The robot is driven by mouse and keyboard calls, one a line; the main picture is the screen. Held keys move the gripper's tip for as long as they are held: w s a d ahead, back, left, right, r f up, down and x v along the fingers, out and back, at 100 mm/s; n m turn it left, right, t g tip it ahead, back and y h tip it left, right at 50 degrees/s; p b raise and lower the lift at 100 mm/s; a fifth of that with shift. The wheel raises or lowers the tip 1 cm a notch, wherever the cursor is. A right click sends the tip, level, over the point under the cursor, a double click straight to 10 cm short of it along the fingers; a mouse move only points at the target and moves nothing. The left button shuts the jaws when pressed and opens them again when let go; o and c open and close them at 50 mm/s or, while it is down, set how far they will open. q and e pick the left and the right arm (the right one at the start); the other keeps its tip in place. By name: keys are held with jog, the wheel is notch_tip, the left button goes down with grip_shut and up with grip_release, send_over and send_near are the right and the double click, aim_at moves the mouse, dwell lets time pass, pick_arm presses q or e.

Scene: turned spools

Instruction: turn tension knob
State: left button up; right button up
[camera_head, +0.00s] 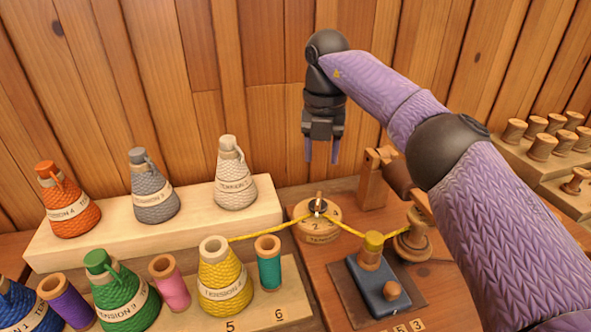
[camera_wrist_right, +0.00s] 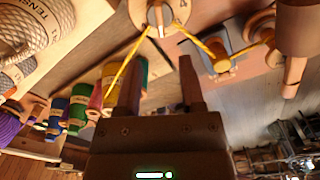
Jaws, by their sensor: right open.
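The tension knob (camera_head: 318,207) is a dark disc with an upright wooden lever, set on a round wooden base (camera_head: 318,232) marked with a 2. A yellow thread (camera_head: 268,232) meets it from the left and leaves it on the right. In the right wrist view the knob (camera_wrist_right: 158,14) is at the top, beyond my fingertips. My right gripper (camera_head: 322,155) points down, above and behind the knob, apart from it. Its two fingers are parted and empty, as the right wrist view (camera_wrist_right: 158,75) also shows. My left gripper is not in view.
A yellow cone (camera_head: 225,280) stands left of the knob among other cones and spools. A blue block (camera_head: 383,285) with wooden posts stands in front right. A wooden post (camera_head: 374,180) rises right of the knob. Several spools (camera_head: 542,145) stand on the right shelf.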

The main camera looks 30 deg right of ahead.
aim_at(319, 197)
notch_tip(319, 197, down, 9)
jog(key=b, duration=0.4)
jog(key=shift+f, duration=0.4)
jog(key=c, duration=0.7)
grip_shut()
